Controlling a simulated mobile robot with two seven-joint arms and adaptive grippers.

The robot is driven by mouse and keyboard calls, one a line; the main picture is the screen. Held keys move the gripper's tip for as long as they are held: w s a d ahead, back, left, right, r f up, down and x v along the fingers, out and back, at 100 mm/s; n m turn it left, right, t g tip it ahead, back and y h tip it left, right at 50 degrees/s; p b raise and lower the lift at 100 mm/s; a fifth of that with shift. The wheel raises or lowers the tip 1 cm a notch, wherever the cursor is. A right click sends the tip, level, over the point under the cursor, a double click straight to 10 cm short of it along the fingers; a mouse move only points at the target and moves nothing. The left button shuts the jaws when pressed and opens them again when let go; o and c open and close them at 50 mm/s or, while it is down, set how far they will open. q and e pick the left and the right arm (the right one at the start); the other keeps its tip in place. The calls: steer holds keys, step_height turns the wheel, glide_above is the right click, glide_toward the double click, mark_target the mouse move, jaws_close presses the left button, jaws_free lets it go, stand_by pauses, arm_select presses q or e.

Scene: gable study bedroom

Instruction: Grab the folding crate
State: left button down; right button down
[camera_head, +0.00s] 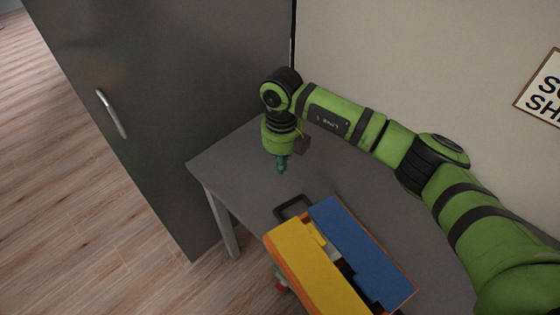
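The folding crate (318,267), with a yellow flap, a blue flap and orange edges, is at the bottom of the head view, by the grey table's front edge. A gap between its flaps shows dark and light parts inside. A dark loop like a handle (293,207) shows at its far end. My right gripper (282,168) points down over the table beyond the crate, apart from it. Its teal fingers are small and close together, so its opening is unclear. My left gripper is not clearly visible.
The grey table (235,165) is bare around my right gripper. A tall dark cabinet (170,90) with a metal handle (111,114) stands at left. A pale wall with a framed sign (543,90) is behind. Wooden floor (90,230) is open at lower left.

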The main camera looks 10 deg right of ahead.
mark_target(288, 199)
step_height(288, 199, down, 6)
steer(key=s+p, duration=0.2)
steer(key=shift+s+d, duration=0.5)
steer(key=shift+s, duration=0.4)
steer(key=shift+s, duration=0.1)
